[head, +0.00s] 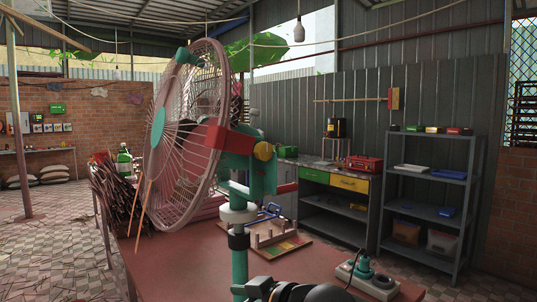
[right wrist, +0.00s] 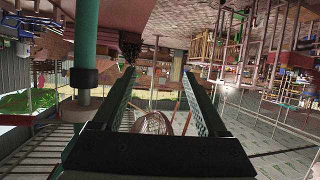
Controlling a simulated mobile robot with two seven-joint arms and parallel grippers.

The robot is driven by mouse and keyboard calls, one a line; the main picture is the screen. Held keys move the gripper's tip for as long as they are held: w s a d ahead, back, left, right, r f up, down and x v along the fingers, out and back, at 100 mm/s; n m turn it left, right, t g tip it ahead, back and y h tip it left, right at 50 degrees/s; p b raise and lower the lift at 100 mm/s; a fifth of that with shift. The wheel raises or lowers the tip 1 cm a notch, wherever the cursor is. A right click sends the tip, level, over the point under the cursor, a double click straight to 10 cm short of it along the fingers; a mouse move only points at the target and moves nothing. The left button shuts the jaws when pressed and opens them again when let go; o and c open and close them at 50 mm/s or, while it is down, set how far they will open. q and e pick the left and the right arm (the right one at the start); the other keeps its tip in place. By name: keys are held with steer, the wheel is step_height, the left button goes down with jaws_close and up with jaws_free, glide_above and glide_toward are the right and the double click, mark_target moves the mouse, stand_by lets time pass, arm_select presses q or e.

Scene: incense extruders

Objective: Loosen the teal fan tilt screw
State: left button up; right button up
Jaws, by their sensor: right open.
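The fan (head: 185,140) stands at the table's left, with a pink wire cage and teal hub. I cannot tell which part is the tilt screw. The teal pole (head: 239,255) has a white collar and a dark collar. My right gripper (right wrist: 157,72) is open with nothing between its fingers; the pole (right wrist: 84,40) passes outside them, to the left. Dark and teal parts low in the head view look like my right arm. My left gripper is not visible.
A drawer cabinet (head: 335,185) and grey shelves (head: 430,190) stand behind.

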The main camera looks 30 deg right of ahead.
steer(key=s+d+r+m+t+h, duration=0.1)
steer(key=d+r, duration=0.2)
steer(key=r, duration=0.4)
steer(key=s+d+r+m+t, duration=0.1)
steer(key=d+r+t, duration=0.15)
steer(key=r, duration=0.45)
steer(key=m+t+h, duration=0.1)
steer(key=m+t, duration=0.1)
steer(key=m, duration=0.2)
glide_toward(267, 152)
steer(key=shift+g, duration=0.25)
steer(key=w+p, duration=0.1)
steer(key=w, duration=0.2)
steer(key=w+p, duration=0.1)
steer(key=w, duration=0.2)
steer(key=w+p, duration=0.1)
steer(key=w, duration=0.2)
steer(key=shift+w+a+r, duration=0.2)
steer(key=shift+w+a, duration=0.05)
steer(key=shift+a, duration=0.15)
jaws_close()
